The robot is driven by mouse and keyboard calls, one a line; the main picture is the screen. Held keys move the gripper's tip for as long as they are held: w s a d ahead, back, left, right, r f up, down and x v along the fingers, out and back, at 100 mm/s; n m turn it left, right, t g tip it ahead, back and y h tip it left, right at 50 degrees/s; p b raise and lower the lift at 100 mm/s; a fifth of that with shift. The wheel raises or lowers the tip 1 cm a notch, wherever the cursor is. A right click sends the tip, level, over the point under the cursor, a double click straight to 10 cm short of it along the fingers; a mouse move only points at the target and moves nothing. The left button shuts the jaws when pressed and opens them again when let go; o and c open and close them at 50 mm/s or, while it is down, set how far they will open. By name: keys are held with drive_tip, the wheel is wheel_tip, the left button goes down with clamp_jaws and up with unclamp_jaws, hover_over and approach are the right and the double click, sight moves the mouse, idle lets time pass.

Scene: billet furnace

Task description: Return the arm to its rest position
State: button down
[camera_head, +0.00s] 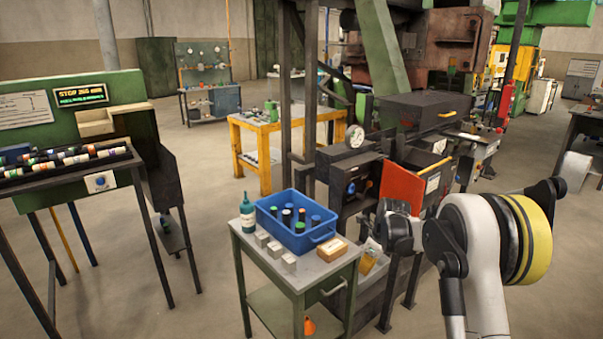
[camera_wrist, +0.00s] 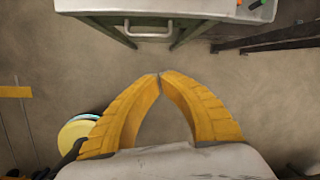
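My gripper (camera_wrist: 159,76) shows in the wrist view as two yellow fingers that curve inward. Their tips meet, and the gap behind them is empty. Bare floor lies beneath them. The green cart's drawer handle (camera_wrist: 147,34) is ahead of the tips, apart from them. In the head view my arm (camera_head: 485,255) is bent at the right, beside the cart (camera_head: 262,262). A small yellow and white shape right of the cart may be my gripper, but it is too small to tell.
The cart carries a blue bin (camera_head: 278,236) of cylinders, a teal bottle (camera_head: 248,219), several grey blocks and a tan box (camera_head: 332,249). A machine with an orange panel (camera_head: 403,184) stands behind. A green rack (camera_head: 75,140) is at left. Floor between rack and cart is clear.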

drive_tip(key=s+a+r+n+t, duration=0.1)
drive_tip(key=s+a+r+n, duration=0.1)
drive_tip(key=s+r+n, duration=0.65)
drive_tip(key=s+a+r+n+t, duration=0.15)
drive_tip(key=s+r+n, duration=0.35)
drive_tip(key=s+r, duration=0.55)
drive_tip(key=s+a+n+t+h, duration=0.1)
drive_tip(key=s+n+t, duration=0.1)
drive_tip(key=s+n, duration=1)
drive_tip(key=s, duration=0.8)
drive_tip(key=shift+a+f+n, duration=0.15)
drive_tip(key=shift+f+n, duration=0.2)
